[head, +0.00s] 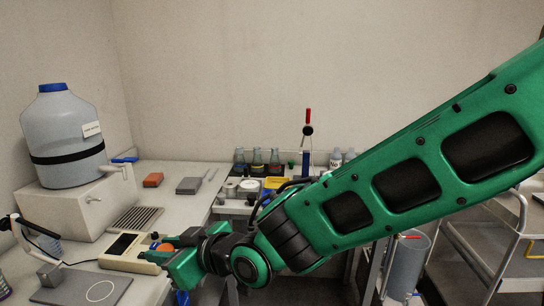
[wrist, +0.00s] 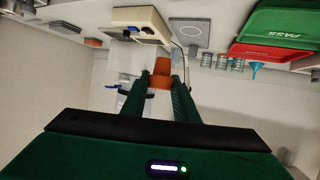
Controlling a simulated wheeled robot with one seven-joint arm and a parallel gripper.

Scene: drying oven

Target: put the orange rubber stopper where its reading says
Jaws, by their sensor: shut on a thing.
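The orange rubber stopper (wrist: 161,70) is between the two fingers of my gripper (wrist: 162,82), which is shut on it, in the wrist view. In the head view the stopper (head: 165,247) shows partly behind my gripper (head: 168,256), beside the cream meter (head: 122,252). The meter (wrist: 135,17) also shows in the wrist view, just beyond the stopper; I cannot tell whether they touch. No reading is legible on its dark display (head: 122,244). A green tray marked PASS (wrist: 285,36) and a red tray (wrist: 262,50) show in the wrist view.
A grey pad with a white circle (head: 99,291) lies near the meter. A large carboy (head: 64,135) stands on a block at left. Bottles and jars (head: 257,160) crowd the back bench. A trolley (head: 500,245) stands at right.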

